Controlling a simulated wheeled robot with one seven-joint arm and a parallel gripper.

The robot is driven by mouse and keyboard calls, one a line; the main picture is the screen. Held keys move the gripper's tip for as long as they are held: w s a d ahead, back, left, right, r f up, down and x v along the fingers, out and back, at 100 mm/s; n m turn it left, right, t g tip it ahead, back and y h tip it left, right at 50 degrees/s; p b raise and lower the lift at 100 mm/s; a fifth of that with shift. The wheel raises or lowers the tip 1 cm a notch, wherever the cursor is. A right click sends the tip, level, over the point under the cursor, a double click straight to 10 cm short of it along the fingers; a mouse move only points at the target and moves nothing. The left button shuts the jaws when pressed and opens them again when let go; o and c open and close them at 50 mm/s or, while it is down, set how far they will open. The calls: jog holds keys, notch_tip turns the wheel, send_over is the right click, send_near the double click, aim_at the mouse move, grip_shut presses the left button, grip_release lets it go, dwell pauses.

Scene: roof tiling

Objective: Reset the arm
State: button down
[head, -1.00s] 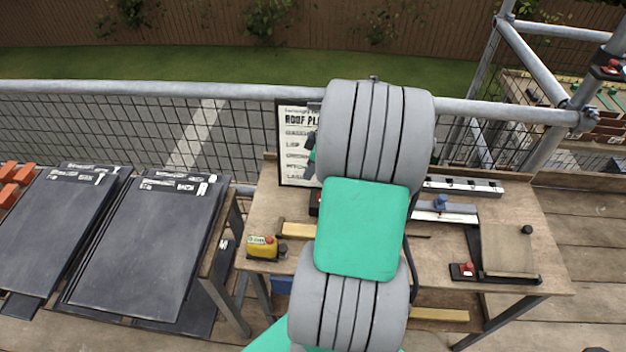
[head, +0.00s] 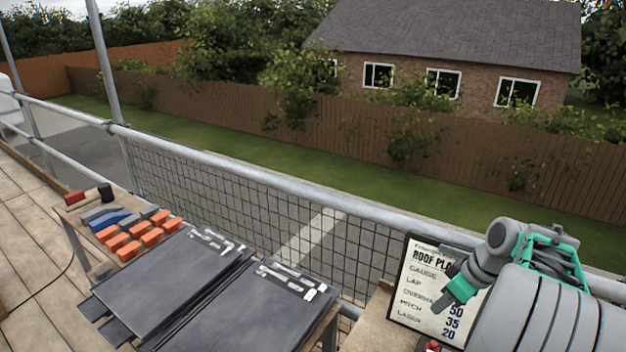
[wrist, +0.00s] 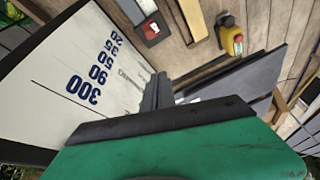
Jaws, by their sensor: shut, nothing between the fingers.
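My gripper (head: 447,291) is at the lower right of the head view, at the end of my folded grey and green arm. It is in front of the roof plan board (head: 420,283), a white sheet with printed words and blue numbers. In the wrist view my gripper (wrist: 158,92) is shut and empty, its dark fingers together. The board fills the left of that view, close beside the fingers. I cannot tell whether they touch it.
Dark slate stacks (head: 180,285) lie on a bench left of my arm, with orange blocks (head: 140,235) beyond. A scaffold rail (head: 300,192) with mesh runs behind. The wrist view shows a yellow tool with a red knob (wrist: 233,42) on the workbench.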

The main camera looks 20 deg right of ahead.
jog(key=s+a+f+m+g+h, duration=0.1)
jog(key=s+a+f+m+g, duration=0.35)
jog(key=s+m, duration=0.7)
jog(key=w+a+r+n+t, duration=0.2)
jog(key=w+a+r+n, duration=0.1)
jog(key=a, duration=0.8)
jog(key=w+a+r+n+t+h, duration=0.1)
jog(key=w+a+r+n+t, duration=0.1)
jog(key=a, duration=1)
jog(key=shift+w+r+n, duration=0.8)
jog(key=shift+n, duration=0.25)
jog(key=shift+a+t, duration=0.1)
jog(key=shift+t, duration=0.15)
